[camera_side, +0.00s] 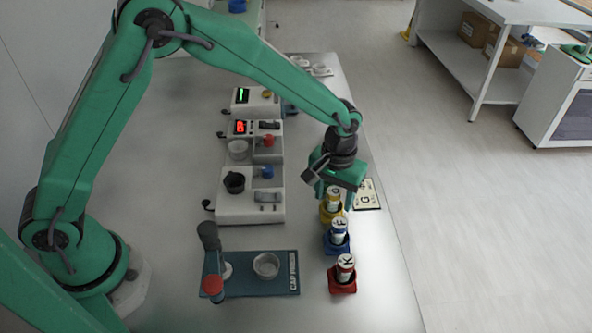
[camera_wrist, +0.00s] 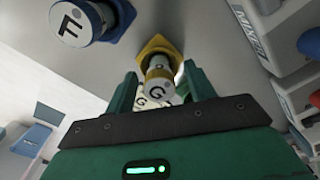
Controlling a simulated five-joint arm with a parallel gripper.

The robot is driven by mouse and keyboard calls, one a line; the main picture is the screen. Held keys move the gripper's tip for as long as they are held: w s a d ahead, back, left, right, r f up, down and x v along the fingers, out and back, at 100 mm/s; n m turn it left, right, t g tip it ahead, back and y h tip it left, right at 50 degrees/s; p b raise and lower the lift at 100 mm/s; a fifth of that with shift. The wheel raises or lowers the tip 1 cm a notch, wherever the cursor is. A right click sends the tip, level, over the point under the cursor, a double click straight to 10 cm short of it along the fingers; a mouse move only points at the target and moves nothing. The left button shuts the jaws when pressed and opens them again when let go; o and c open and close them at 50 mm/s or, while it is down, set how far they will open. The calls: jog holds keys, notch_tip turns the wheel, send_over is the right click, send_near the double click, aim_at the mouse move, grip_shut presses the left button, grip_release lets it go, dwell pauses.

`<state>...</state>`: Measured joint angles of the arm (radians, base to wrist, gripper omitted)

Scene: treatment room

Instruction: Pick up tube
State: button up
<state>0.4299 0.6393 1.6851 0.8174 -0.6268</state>
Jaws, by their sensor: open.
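Three labelled tubes stand in coloured holders in a row near the table's right edge in the side view. The tube G (camera_side: 333,197) is in the yellow holder (camera_side: 325,215). The tube F (camera_side: 338,230) is in the blue holder (camera_side: 336,249), and the tube K (camera_side: 345,267) is in the red holder (camera_side: 342,287). My gripper (camera_side: 336,200) is open at the tube G. In the wrist view, the tube G (camera_wrist: 159,88) shows between the two fingers of my gripper (camera_wrist: 158,90), with the yellow holder (camera_wrist: 158,48) beyond it. The tube F (camera_wrist: 72,25) is at upper left there.
A card marked G (camera_side: 367,194) lies right of the yellow holder. Machines with displays (camera_side: 250,207) stand to the left. A blue capper base (camera_side: 275,284) with a grey post is at the front left. The table front beyond the red holder is clear.

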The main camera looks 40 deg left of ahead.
aim_at(335, 190)
jog(key=shift+c, duration=0.4)
jog(key=c, duration=1)
jog(key=shift+o, duration=0.2)
jog(key=shift+r, duration=0.1)
jog(key=shift+r, duration=0.45)
notch_tip(335, 190, up, 3)
jog(key=shift+r, duration=0.15)
jog(key=s+d+r, duration=0.6)
jog(key=s, duration=0.3)
jog(key=shift+s+d+r, duration=0.3)
jog(key=shift+s, duration=0.05)
